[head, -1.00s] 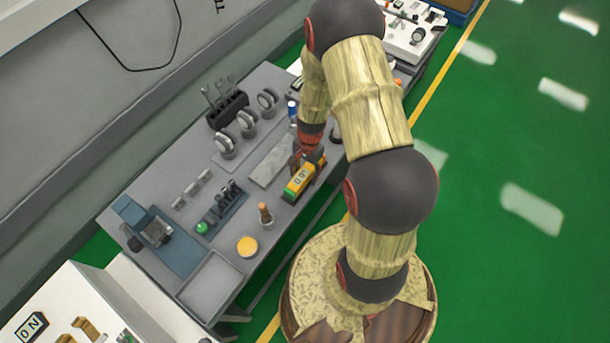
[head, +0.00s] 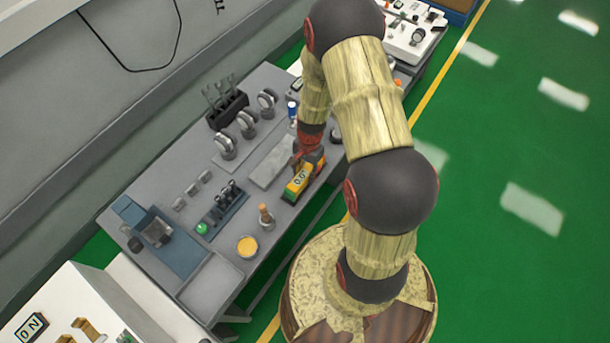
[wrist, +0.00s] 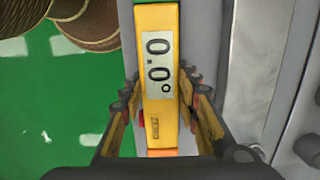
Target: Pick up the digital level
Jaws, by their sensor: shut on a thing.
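The digital level is a yellow bar with a pale display reading 0.0°. In the head view the digital level (head: 298,184) lies near the front edge of the grey table, its far end hidden by my gripper. My gripper (head: 308,160) is over that far end. In the wrist view the level (wrist: 158,85) runs up the middle of the picture. My gripper (wrist: 163,110) is shut on it, a finger on each long side. I cannot tell whether the level is clear of the tabletop.
A bottle with an orange-brown top (head: 266,217) and a yellow round dish (head: 247,246) stand nearby. A flat grey plate (head: 271,162) lies behind the level. Several round gauges and a black holder (head: 228,110) stand further back. Green floor lies beyond the table's front edge.

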